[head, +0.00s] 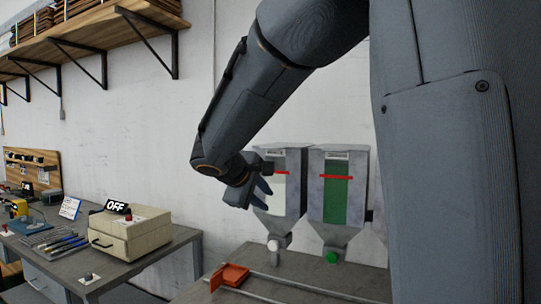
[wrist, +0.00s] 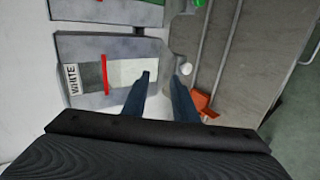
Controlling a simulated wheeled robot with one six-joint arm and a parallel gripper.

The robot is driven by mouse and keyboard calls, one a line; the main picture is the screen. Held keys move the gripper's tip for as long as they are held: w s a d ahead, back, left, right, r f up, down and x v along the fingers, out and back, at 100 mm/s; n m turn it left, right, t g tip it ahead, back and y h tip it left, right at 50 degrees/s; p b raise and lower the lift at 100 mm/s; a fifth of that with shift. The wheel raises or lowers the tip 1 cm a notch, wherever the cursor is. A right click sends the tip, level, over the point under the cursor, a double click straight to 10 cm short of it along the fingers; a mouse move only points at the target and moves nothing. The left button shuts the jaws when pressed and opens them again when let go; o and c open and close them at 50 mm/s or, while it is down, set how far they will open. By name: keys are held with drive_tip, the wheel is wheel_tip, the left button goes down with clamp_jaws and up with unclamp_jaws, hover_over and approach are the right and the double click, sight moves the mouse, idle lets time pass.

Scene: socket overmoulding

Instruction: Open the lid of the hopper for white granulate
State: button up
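The white-granulate hopper (head: 293,206) is a grey metal box with a funnel bottom, against the wall in the head view. In the wrist view the hopper (wrist: 132,48) lies sideways, with a WHITE label (wrist: 72,79), a pale window (wrist: 131,72) and a red bar across it. Its lid is at the top, near the label; I cannot make out its edge clearly. My gripper (head: 261,194) is in front of the hopper's left side and partly hides it. In the wrist view my gripper (wrist: 161,82) has its fingers apart, with nothing between them.
The green-granulate hopper (head: 315,190) stands close on the right. Below are a white knob (head: 273,245), a green knob (head: 331,257) and an orange-red tray (head: 230,276) on the grey bench (head: 255,258). A cream box (head: 130,236) with an OFF sign is on the left table. A shelf hangs above.

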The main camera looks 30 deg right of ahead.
sight(271, 148)
drive_tip(key=w+d+r+t+h, duration=0.1)
drive_tip(key=w+r+h, duration=0.1)
drive_tip(key=r, duration=0.5)
drive_tip(key=w+d+r+t+h, duration=0.1)
drive_tip(key=w+r+t, duration=0.15)
drive_tip(key=r, duration=0.45)
drive_tip(key=shift+n+g, duration=0.25)
drive_tip(key=shift+n, duration=0.05)
drive_tip(key=shift+p+x, duration=1.1)
drive_tip(key=shift+x, duration=2.75)
drive_tip(key=shift+w+a+r, duration=0.1)
drive_tip(key=shift+w, duration=0.1)
clamp_jaws()
